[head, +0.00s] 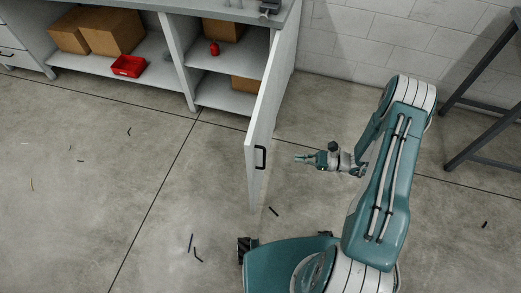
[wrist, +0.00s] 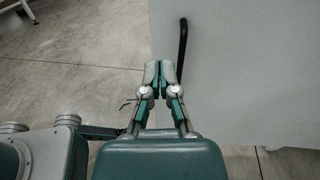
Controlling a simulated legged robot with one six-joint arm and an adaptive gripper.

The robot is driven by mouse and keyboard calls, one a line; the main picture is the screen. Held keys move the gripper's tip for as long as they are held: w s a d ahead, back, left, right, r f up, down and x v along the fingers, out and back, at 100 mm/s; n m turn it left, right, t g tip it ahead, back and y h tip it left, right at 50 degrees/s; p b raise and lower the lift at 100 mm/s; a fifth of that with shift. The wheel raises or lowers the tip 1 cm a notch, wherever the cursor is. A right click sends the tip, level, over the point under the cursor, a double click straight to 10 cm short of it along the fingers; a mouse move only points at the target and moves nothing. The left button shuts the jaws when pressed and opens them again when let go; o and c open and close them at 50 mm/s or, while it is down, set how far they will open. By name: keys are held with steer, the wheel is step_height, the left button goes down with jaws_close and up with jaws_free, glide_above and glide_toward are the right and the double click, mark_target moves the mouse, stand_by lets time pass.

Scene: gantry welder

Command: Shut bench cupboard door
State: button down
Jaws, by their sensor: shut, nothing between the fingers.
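The bench cupboard door (head: 270,110) stands wide open, swung out from the bench toward me, in the head view. Its black handle (head: 260,158) is near the free edge, on the face toward my arm. In the wrist view the door (wrist: 240,70) fills the right side, with the handle (wrist: 183,48) just beyond my fingers. My gripper (head: 299,158) is shut and empty, to the right of the door and pointing left at it. In the head view a gap shows between the fingertips and the handle. In the wrist view my gripper (wrist: 158,66) appears close to the door face; contact cannot be told.
The open cupboard (head: 225,95) holds cardboard boxes and a red object (head: 214,48) on its shelves. A red bin (head: 128,66) sits on the open shelf to the left. A dark metal stand (head: 480,90) is at the right. The floor left of the door is mostly clear, with small scraps.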

step_height(320, 180, down, 2)
steer(key=m+t, duration=0.1)
glide_toward(253, 153)
steer(key=x, duration=0.7)
steer(key=shift+a+f, duration=0.15)
steer(key=shift+a, duration=0.25)
steer(key=shift+a+t, duration=0.15)
steer(key=shift+t, duration=0.15)
